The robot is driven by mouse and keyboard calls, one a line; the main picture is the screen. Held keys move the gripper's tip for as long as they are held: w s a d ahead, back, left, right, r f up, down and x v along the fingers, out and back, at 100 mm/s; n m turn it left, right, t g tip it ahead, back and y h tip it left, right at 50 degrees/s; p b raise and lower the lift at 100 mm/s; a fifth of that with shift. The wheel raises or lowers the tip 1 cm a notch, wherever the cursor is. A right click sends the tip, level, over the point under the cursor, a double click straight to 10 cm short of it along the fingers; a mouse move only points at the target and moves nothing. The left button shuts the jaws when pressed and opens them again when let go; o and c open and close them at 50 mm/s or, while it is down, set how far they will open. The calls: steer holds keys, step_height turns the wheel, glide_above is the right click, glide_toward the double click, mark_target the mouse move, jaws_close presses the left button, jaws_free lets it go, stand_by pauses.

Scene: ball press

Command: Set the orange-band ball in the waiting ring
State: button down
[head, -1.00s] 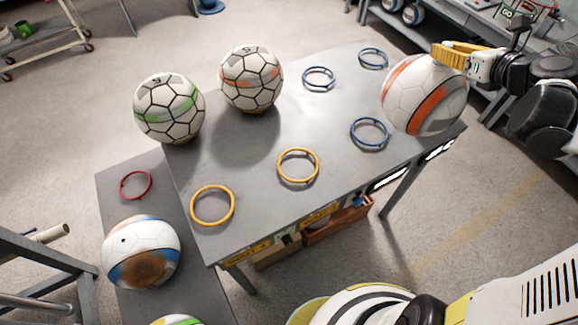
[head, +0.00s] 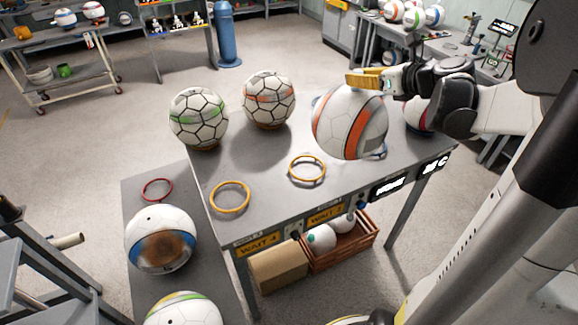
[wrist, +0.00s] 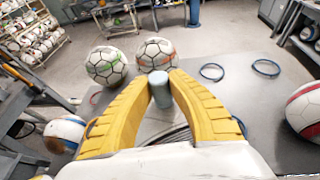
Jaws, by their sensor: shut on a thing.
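The orange-band ball (head: 350,125), white with a wide orange stripe, hangs under my gripper (head: 362,80) above the table's middle. Two yellow rings lie empty at the table's front edge: one (head: 307,169) behind the WAIT 3 label and one (head: 230,197) behind the WAIT 4 label. The ball appears just behind and right of the WAIT 3 ring in the head view, apart from it.
A green-band ball (head: 199,118) and another orange-marked ball (head: 269,99), both black-lined, stand at the back left of the grey table (head: 270,150). A red-striped ball (wrist: 306,110) stands at right. Blue rings (wrist: 212,72) lie farther back. A lower bench holds a blue-brown ball (head: 160,239).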

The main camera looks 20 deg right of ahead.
steer(key=w+a+f+b, duration=0.4)
steer(key=w+a+f, duration=0.3)
steer(key=f, duration=0.4)
steer(key=shift+w+a, duration=0.25)
steer(key=shift+a, duration=0.6)
steer(key=shift+f, duration=0.2)
steer(key=c, duration=1.7)
jaws_free()
steer(key=shift+f+b, duration=0.15)
steer(key=shift+b, duration=0.15)
steer(key=o, duration=0.3)
